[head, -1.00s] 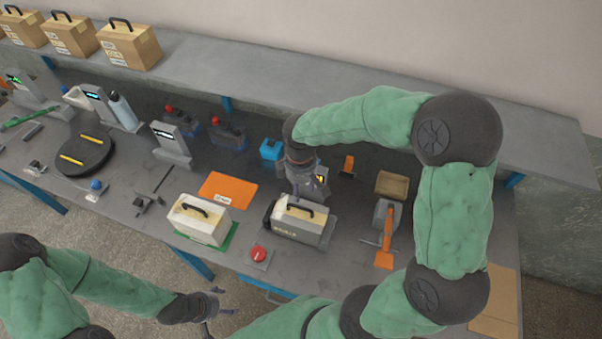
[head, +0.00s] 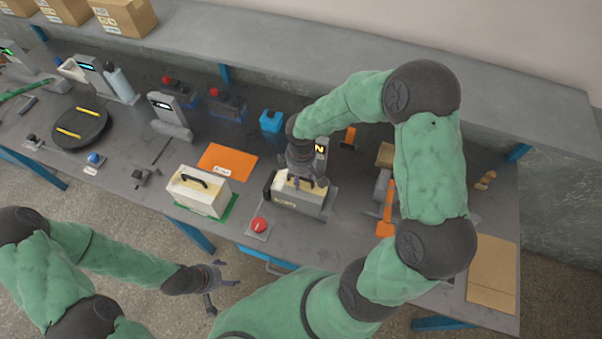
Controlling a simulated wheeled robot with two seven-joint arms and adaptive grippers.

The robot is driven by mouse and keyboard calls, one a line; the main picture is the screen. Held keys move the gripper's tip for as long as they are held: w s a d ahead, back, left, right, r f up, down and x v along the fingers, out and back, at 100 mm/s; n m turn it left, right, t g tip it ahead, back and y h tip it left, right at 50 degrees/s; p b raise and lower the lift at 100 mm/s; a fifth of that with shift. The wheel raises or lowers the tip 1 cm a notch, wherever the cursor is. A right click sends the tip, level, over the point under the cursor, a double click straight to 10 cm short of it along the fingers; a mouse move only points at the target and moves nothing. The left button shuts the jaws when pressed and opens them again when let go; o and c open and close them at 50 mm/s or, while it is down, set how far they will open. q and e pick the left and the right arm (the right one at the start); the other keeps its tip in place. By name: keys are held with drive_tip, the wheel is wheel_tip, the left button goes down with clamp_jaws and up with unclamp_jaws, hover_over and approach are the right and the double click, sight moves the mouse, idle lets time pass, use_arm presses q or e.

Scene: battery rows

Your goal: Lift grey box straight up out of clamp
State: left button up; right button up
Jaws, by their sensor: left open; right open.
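The grey box (head: 295,198), with a pale top and a dark handle, sits upright in its clamp (head: 268,188) near the table's front edge. My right gripper (head: 307,182) is open, pointing down right at the top of the box by its handle. The gripper hides part of the handle, and I cannot tell whether the fingers touch it. My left gripper (head: 218,286) is open and empty, low in front of the table, away from the box.
A white box (head: 195,193) with a handle stands on a green mat (head: 222,217) to the left. A red button (head: 259,225) is in front of the clamp. An orange sheet (head: 227,161) lies behind. An orange-handled tool (head: 387,212) is at the right. A shelf (head: 300,62) runs along the back.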

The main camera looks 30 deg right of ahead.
sight(301, 181)
clamp_jaws()
drive_tip(key=shift+r, duration=0.1)
wheel_tip(301, 181, up, 10)
drive_tip(key=p, duration=0.7)
drive_tip(key=shift+p, duration=0.35)
idle(1.2)
drive_tip(key=shift+w, duration=0.1)
